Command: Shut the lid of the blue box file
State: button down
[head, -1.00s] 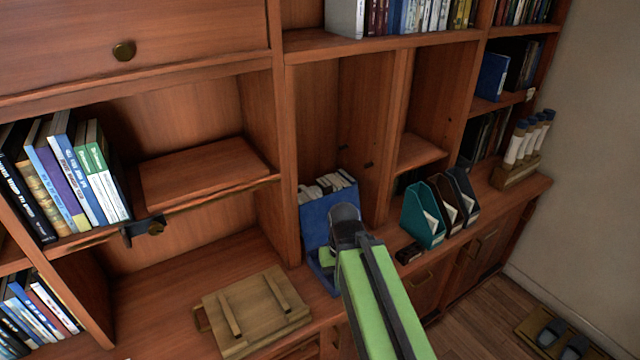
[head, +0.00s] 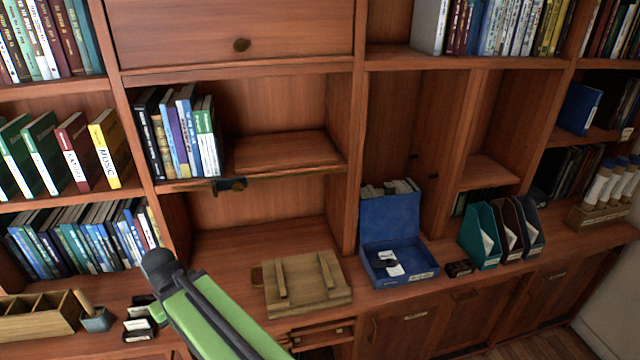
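The blue box file (head: 400,264) stands on the counter right of the middle. Its lid (head: 391,220) is open and stands up at the back, in front of the recess. A white label or card with dark marks lies inside the tray. My green and dark arm reaches in from the bottom, left of the box file and well apart from it. My gripper's fingers do not show; the arm's end is hidden or too unclear to make out.
A wooden board with two battens (head: 304,283) lies left of the box file. A small dark block (head: 458,268) and upright magazine files (head: 480,236) stand to its right. A wooden divided tray (head: 40,318) and a pen pot (head: 97,320) stand at the far left.

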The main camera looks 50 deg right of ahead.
aim_at(393, 215)
jog(key=u, duration=0.4)
jog(key=k, duration=1.8)
jog(key=z, duration=0.75)
jog(key=i, duration=0.9)
